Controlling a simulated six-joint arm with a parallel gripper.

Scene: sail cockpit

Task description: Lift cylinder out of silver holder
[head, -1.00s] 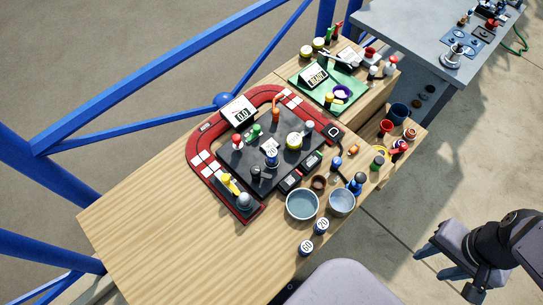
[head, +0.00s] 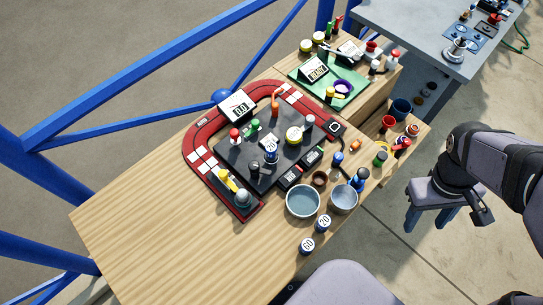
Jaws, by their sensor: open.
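A silver stepped piece with a round base (head: 456,51) stands on the grey table at the upper right; it may be the silver holder. Whether a cylinder sits in it is too small to tell. A silver-grey bowl (head: 344,201) stands on the wooden table, with a blue cylinder-like piece (head: 360,180) at its back rim; I cannot tell whether that piece is inside or behind it. My gripper (head: 483,213) is at the right, small and dark, apart from both tables and seen over a stool. It is open, and I see nothing held in it.
The wooden table (head: 140,222) has clear room at its left. A black board with a red track (head: 196,140) fills its middle. A blue-grey bowl (head: 302,202) stands near the front. A stool (head: 421,192) is below my arm. Blue rails (head: 130,80) run behind the table.

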